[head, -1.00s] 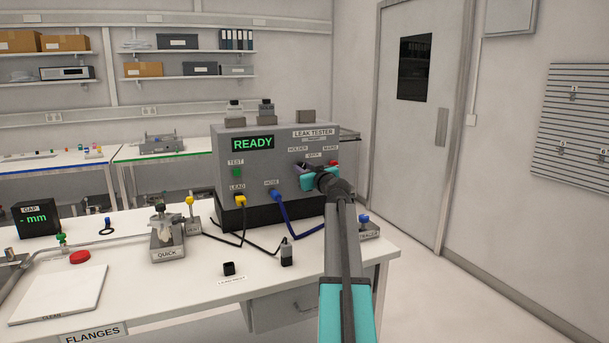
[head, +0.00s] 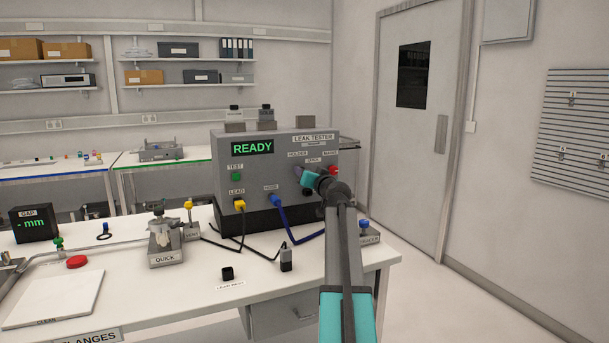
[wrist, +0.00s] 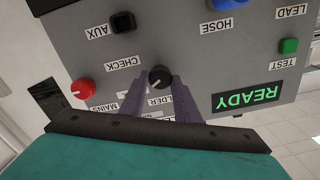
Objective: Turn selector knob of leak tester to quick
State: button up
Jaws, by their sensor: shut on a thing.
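The leak tester (head: 255,165) is a grey box on the bench with a green READY display, also upside down in the wrist view (wrist: 225,60). Its selector knob (wrist: 160,77) is black and round with a pale pointer mark. My gripper (wrist: 157,82) is shut on this knob, a finger on either side. In the head view my gripper (head: 305,178) is at the panel's right part and covers the knob. CHECK and part of HOLDER are readable around the knob. I cannot read a QUICK label beside it.
A red mains button (wrist: 82,88) and a black AUX socket (wrist: 123,22) are close to the knob. A yellow plug (head: 239,204) and blue hose (head: 285,222) leave the panel's front. A fixture labelled QUICK (head: 165,260) stands on the bench (head: 190,290).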

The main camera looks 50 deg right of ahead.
jog(key=o, duration=1)
jog(key=shift+o, duration=0.2)
jog(key=shift+s, duration=0.15)
jog(key=v, duration=1.3)
jog(key=shift+s+b, duration=0.3)
jog(key=shift+b, duration=0.1)
jog(key=shift+a, duration=0.1)
